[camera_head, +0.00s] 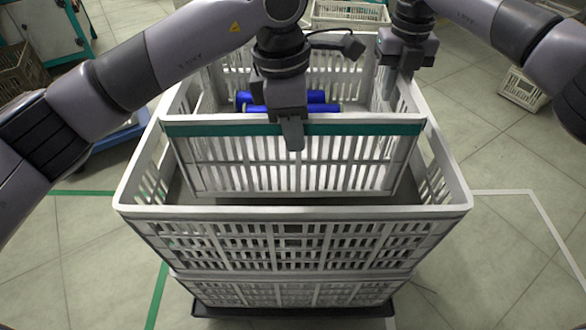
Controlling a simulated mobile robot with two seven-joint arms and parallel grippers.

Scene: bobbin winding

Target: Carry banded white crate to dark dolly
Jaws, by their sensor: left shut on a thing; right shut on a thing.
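The banded white crate (290,165) has a teal-green band along its near rim and slatted walls. Blue cylinders (300,97) lie in it. My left gripper (292,132) is shut on its near wall, around the middle of the band. My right gripper (390,75) is shut on its right side wall, further back. The banded crate appears over or partly within the open top of another white crate (300,240); I cannot tell whether its base rests on anything. The dark dolly (290,311) shows as a black edge under the white crate stack.
Another white crate (345,14) stands behind, and a small pale crate (523,90) is on the floor at right.

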